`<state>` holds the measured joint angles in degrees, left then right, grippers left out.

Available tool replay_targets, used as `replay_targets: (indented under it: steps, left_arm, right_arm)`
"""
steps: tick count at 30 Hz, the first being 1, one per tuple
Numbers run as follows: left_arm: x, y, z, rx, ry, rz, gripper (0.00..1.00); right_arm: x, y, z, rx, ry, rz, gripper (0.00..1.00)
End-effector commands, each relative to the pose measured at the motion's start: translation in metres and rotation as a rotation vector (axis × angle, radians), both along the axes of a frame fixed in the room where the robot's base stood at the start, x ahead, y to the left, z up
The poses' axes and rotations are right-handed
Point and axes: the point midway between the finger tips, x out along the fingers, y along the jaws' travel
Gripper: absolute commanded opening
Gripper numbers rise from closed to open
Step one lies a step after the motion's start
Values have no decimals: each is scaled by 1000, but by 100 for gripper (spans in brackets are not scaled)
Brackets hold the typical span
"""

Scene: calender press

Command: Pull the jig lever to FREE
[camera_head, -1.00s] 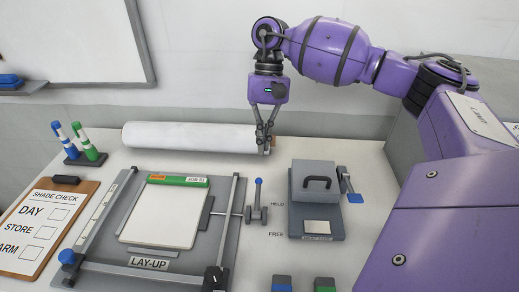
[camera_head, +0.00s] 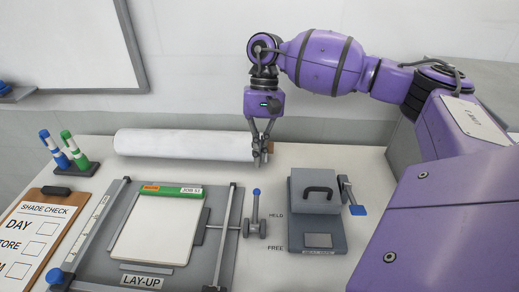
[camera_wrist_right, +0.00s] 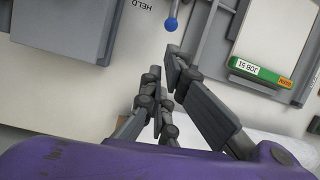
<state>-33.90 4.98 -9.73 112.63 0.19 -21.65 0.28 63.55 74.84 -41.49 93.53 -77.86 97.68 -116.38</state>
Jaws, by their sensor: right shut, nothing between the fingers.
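The jig lever (camera_head: 256,208) stands at the right side of the lay-up jig (camera_head: 227,228). Its blue knob points up, towards the back, beside the HELD mark (camera_head: 272,214); the FREE mark (camera_head: 271,248) lies nearer the front. My right gripper (camera_head: 260,162) is shut and empty, behind the knob and apart from it, at the right end of the white roll. In the right wrist view, the gripper fingers (camera_wrist_right: 162,76) are close together and the blue knob (camera_wrist_right: 171,24) shows beyond their tips. My left gripper is not in view.
A grey press box (camera_head: 316,190) with a black handle and a blue-tipped side lever (camera_head: 351,197) stands right of the jig lever. The white roll (camera_head: 183,144) lies behind the jig. Marker pens (camera_head: 66,152) and a clipboard (camera_head: 40,235) are at the left.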

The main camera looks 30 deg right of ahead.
Motion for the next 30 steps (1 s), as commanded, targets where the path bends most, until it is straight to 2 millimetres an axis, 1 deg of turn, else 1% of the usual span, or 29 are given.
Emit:
replay_targets:
  steps: [1,6,9,12,17,30]
  left_arm:
    - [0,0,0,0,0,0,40]
    - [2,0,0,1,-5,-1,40]
    - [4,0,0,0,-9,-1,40]
    - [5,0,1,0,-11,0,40]
    - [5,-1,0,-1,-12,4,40]
    - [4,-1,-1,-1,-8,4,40]
  right_arm:
    - [-3,2,-11,1,4,1,0]
    - [-10,9,-40,0,3,1,0]
    - [-13,12,-52,1,3,1,0]
    - [-15,14,-60,1,1,0,0]
    - [-16,15,-64,0,0,0,0]
    - [-13,14,-62,-7,-10,-1,0]
